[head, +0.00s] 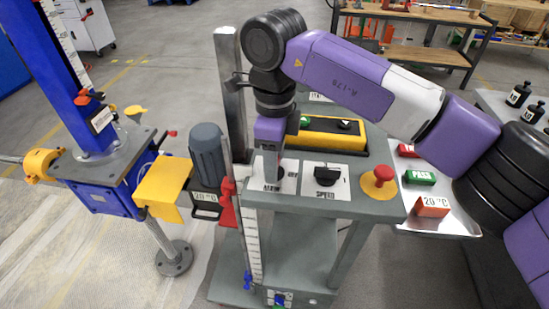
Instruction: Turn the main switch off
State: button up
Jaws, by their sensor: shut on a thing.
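The main switch (281,173) is a dark knob on a white plate whose label is partly covered and seems to read MAIN. It sits at the left of the grey control panel (390,208). My gripper (271,171) comes down from above and is shut on the knob. The fingers hide most of the knob, so I cannot tell which way it points.
Right of it are a black SPEED knob (327,175) and a red mushroom button (379,180) on a yellow base. Behind is a yellow pendant box (333,134) with buttons. A metal post (231,90) stands close left. A tray (440,220) with labelled blocks is at right.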

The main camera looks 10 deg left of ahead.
jog(key=m, duration=0.3)
jog(key=shift+r+m+p, duration=0.1)
jog(key=shift+m+p, duration=0.2)
jog(key=shift+m, duration=0.1)
jog(key=m, duration=0.4)
jog(key=shift+m, duration=0.3)
jog(key=m, duration=0.4)
jog(key=shift+m, duration=2.4)
jog(key=o, duration=1.4)
jog(key=shift+r+p, duration=0.1)
jog(key=shift+p, duration=0.2)
